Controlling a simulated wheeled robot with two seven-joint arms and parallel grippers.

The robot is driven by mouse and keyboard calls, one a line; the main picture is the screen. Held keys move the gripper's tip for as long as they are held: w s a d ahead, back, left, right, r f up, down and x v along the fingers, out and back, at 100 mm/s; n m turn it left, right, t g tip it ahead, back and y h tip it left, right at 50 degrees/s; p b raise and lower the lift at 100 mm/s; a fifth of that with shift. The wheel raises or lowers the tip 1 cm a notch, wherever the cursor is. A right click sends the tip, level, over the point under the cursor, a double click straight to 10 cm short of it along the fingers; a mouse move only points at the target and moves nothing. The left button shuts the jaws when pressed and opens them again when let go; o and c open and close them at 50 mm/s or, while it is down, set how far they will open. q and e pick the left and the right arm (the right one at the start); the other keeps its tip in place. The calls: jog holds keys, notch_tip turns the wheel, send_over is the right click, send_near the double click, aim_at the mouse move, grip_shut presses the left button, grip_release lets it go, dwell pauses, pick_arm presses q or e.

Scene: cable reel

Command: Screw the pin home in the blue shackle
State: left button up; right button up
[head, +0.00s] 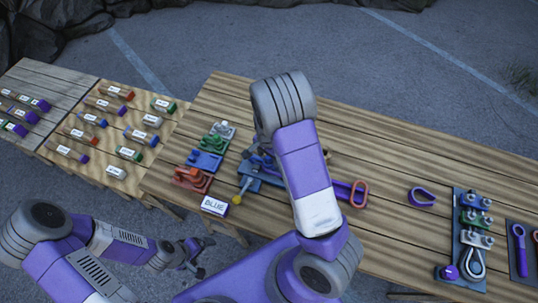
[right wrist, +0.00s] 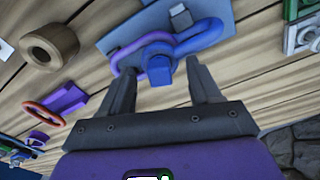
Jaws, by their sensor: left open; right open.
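The blue shackle (right wrist: 205,36) lies on a blue plate (right wrist: 120,38) in the right wrist view, with a purple loop (right wrist: 122,62) running beside or through it. A square blue end (right wrist: 160,71), seemingly the pin's head, points toward my right gripper (right wrist: 157,82). That gripper is open, with one finger on each side of the blue end; contact is not clear. How deep the pin sits cannot be told. In the head view my right arm hides the shackle and gripper; part of the blue plate (head: 270,178) shows. My left gripper (head: 197,262) is open and empty, off the table's front edge.
A BLUE label (head: 214,206) and yellow knob (head: 236,199) are near the front edge. Coloured blocks (head: 206,160) stand left. An orange ring (head: 361,193), purple shackle (head: 422,198) and fitted rack (head: 466,240) lie right. A brown ring (right wrist: 50,46) is near the plate.

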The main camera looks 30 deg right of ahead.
jog(key=shift+o, duration=1)
notch_tip(320, 180, up, 8)
jog(key=shift+a+f+p, duration=0.15)
jog(key=shift+f+p, duration=0.05)
jog(key=shift+p, duration=0.3)
